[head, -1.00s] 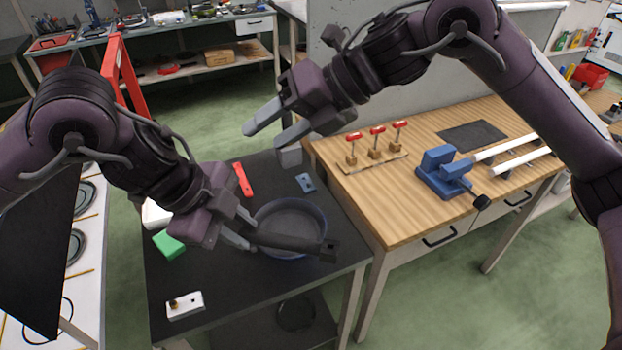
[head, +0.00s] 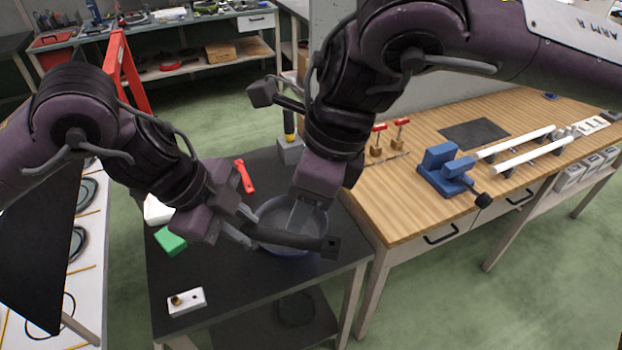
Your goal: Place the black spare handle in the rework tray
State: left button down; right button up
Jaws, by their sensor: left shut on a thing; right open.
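The black handle (head: 290,239) is held in my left gripper (head: 246,232), which is shut on its left end. The handle lies across and above a round blue-rimmed pan (head: 272,249) on the dark table; whether it touches the pan I cannot tell. My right gripper (head: 299,216) points down over the pan, just behind the handle, open with its fingers partly hidden. I cannot pick out the rework tray with certainty in this view.
On the dark table (head: 240,290) are a red handle (head: 244,176), a green block (head: 170,241) and a white block with a brass knob (head: 187,302). A wooden bench (head: 400,205) to the right carries a blue vise (head: 445,171) and red-topped clamps (head: 388,135).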

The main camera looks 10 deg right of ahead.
aim_at(288, 234)
jog(key=x, duration=0.8)
jog(key=shift+f, duration=0.1)
grip_shut()
pick_arm(q)
jog(key=c, duration=1.1)
grip_release()
jog(key=shift+c, duration=0.2)
